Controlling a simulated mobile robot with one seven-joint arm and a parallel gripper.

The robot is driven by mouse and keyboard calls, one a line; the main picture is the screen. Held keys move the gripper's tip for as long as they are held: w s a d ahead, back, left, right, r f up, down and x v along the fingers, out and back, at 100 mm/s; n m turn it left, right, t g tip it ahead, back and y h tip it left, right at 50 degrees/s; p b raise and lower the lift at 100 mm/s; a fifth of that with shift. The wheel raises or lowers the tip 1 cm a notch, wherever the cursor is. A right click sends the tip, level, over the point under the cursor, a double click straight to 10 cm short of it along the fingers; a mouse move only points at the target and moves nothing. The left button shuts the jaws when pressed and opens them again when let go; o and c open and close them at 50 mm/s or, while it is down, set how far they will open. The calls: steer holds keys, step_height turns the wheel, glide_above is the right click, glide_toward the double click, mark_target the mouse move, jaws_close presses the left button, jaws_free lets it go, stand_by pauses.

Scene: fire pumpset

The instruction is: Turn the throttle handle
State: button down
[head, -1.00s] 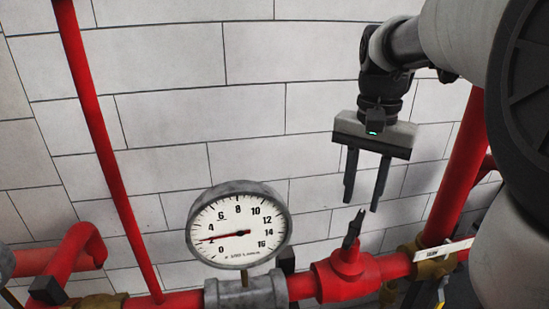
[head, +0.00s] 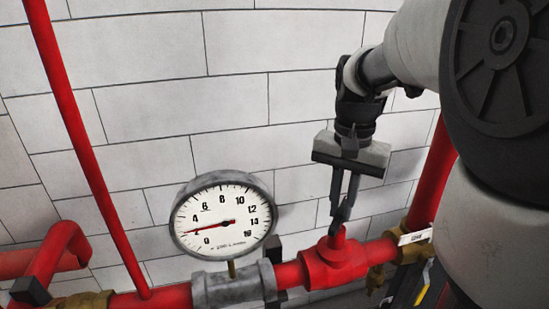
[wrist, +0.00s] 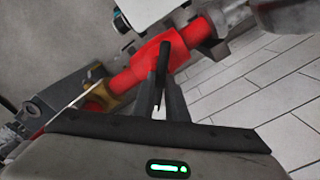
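The throttle handle (head: 337,220) is a small dark lever standing up from a red valve body (head: 335,262) on the red pipe. My gripper (head: 343,204) is above the valve, pointing down, with its fingers drawn close together around the handle's upper part. In the wrist view the dark handle (wrist: 163,62) runs between my two gripper fingers (wrist: 163,85), which appear to press it from both sides. The handle's upper end is partly hidden by the fingers in the head view.
A round pressure gauge (head: 224,219) stands left of the valve on a grey fitting (head: 235,287). A brass fitting (head: 413,246) with a white tag is to the right, beside an upright red pipe (head: 434,180). A white block wall (head: 150,100) is behind.

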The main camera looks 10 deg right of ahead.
steer(key=shift+n, duration=0.3)
steer(key=n+p, duration=0.1)
steer(key=n, duration=0.2)
steer(key=shift+r+n, duration=0.1)
steer(key=shift+n, duration=2.5)
steer(key=shift+p, duration=0.3)
steer(key=c, duration=1.8)
jaws_free()
steer(key=shift+o, duration=0.2)
